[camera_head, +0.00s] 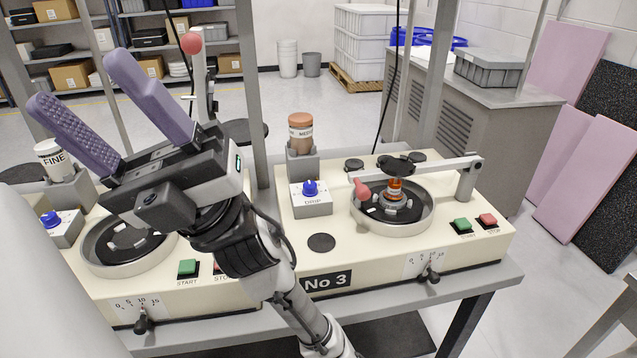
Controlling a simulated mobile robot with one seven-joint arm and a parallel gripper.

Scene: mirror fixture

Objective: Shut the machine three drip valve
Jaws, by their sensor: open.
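The machine marked No 3 (380,245) is a cream bench unit on the right. Its drip valve is a blue knob (310,188) on a small white-topped box (312,205) labelled DRIP. The knob's setting is too small to read. A brown bottle (301,133) labelled MEDIUM stands in a grey holder (302,166) behind the valve box. My gripper (78,82) is at the upper left, its two purple fingers spread apart with nothing between them. It is raised over the machine on the left, well left of the valve knob and not touching it.
A round bowl (425,215) with a pink-knobbed arm (362,189) sits right of the valve box. Green (462,225) and red (487,219) buttons are at its right. A grey post (250,90) stands between the machines. The left machine has its own blue knob (50,219).

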